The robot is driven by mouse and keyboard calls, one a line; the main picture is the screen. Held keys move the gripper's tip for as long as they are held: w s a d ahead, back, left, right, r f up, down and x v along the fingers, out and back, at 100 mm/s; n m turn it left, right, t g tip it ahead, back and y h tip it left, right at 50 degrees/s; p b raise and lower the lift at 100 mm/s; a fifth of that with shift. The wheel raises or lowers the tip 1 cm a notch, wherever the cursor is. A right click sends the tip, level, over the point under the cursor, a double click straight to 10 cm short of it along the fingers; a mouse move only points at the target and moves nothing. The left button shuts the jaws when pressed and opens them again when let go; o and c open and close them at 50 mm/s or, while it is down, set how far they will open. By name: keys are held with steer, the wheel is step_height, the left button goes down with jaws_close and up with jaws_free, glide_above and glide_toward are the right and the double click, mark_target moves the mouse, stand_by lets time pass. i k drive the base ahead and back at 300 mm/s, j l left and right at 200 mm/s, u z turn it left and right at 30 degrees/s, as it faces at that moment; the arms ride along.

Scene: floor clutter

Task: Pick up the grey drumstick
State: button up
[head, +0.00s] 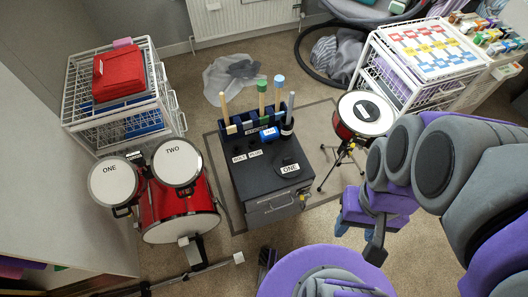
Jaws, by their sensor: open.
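The grey drumstick (290,106) stands upright at the right end of a dark holder on top of the black drawer cabinet (262,178). Its lower end sits in a dark cup-like part with a white label. Other sticks stand to its left: a tan one (224,108), a green-topped one (262,96) and a blue-topped one (278,90). My gripper (358,238) is at the lower right, right of the cabinet and apart from the drumstick. Its jaws are open, and I see nothing between them.
A snare drum (364,113) on a black stand (343,162) is right of the cabinet. Red drums (178,208) labelled ONE and TWO are at left. White wire drawer units stand at the back left (165,95) and back right (405,100).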

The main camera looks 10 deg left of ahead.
mark_target(292, 94)
steer(key=k+j, duration=0.25)
steer(key=j, duration=0.15)
steer(key=k+j, duration=0.25)
steer(key=j, duration=0.15)
steer(key=k+j, duration=0.25)
steer(key=j, duration=0.2)
steer(key=i+l+u, duration=0.1)
steer(key=l, duration=0.2)
steer(key=i+l, duration=0.2)
steer(key=i+l+u, duration=0.15)
steer(key=l, duration=0.25)
steer(key=i+l+u, duration=0.1)
steer(key=l, duration=0.25)
steer(key=i+l+u, duration=0.15)
steer(key=i, duration=0.25)
steer(key=l+z, duration=0.3)
steer(key=l, duration=0.2)
steer(key=l+z, duration=0.25)
steer(key=l, duration=0.25)
steer(key=k, duration=0.05)
